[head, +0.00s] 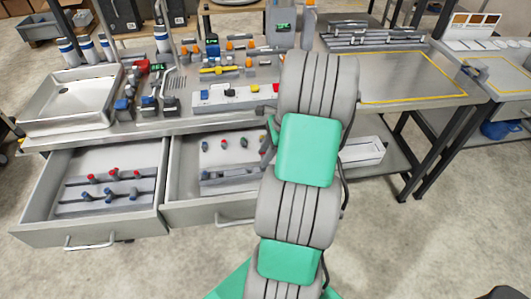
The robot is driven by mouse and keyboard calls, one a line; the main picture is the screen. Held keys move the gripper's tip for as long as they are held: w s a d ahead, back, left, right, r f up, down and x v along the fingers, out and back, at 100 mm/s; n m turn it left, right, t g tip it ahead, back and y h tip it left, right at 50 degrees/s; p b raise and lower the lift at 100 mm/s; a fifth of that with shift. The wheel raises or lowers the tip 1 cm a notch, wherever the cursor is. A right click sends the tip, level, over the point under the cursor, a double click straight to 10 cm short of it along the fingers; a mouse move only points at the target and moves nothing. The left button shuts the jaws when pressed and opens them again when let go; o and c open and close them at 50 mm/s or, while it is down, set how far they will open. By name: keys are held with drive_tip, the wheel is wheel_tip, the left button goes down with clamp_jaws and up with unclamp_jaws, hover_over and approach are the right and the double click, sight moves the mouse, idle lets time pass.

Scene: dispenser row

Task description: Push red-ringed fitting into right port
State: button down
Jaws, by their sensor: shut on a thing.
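My arm rises through the middle of the head view, and my gripper is hidden behind it, so I cannot see what it holds. Several small fittings with red tops (115,172) stand in a grey rack (70,208) in the open left drawer, with blue ones (109,194) in front of them. In the open middle drawer, a small red-marked fitting (224,144) is near a green one (244,142). On the bench, a white strip (215,103) carries blue, black, yellow and red parts. I cannot make out which opening is the right port.
A metal sink tray (68,115) is at the bench's left end, beside several blue-banded bottles (88,50). A yellow-outlined area (410,78) at right is clear. A white bin (362,152) is below the bench edge. The open drawers (92,240) jut forward.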

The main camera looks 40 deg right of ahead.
drive_tip(key=shift+a+f, duration=0.1)
drive_tip(key=shift+f, duration=0.1)
idle(0.5)
drive_tip(key=shift+f, duration=1.15)
drive_tip(key=c, duration=0.9)
unclamp_jaws()
drive_tip(key=shift+o, duration=0.2)
drive_tip(key=v, duration=0.7)
drive_tip(key=shift+d+r, duration=0.25)
drive_tip(key=shift+r, duration=0.1)
drive_tip(key=shift+s, duration=0.1)
